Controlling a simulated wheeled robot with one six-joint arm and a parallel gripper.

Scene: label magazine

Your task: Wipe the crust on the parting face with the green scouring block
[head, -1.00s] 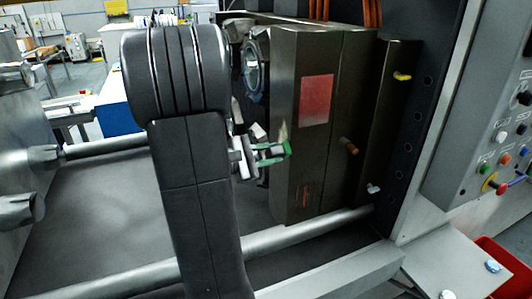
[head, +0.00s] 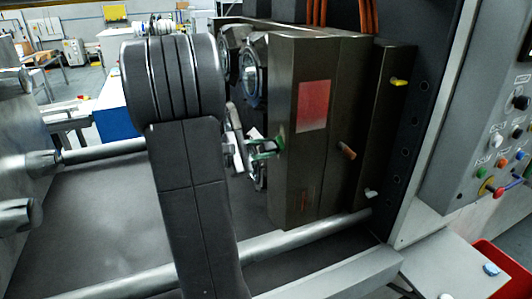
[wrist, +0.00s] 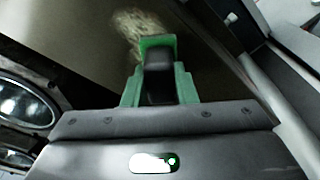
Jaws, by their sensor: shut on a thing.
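My gripper (head: 262,150) is shut on the green scouring block (wrist: 157,43). In the head view the green block (head: 280,143) is at the left side of the dark mould block (head: 287,190), against or very near its parting face; I cannot tell whether it touches. In the wrist view the parting face (wrist: 215,60) is a dark plate in front of the gripper. The pale tan crust (wrist: 135,22) is on it, just beyond and left of the green block, which partly hides it. In the head view the crust is not clearly visible.
Round metal fittings (head: 250,75) sit left of the parting face, and also show in the wrist view (wrist: 25,103). Steel tie bars (head: 290,232) run below. A control panel (head: 500,140) is at the right. A red bin (head: 495,262) stands lower right.

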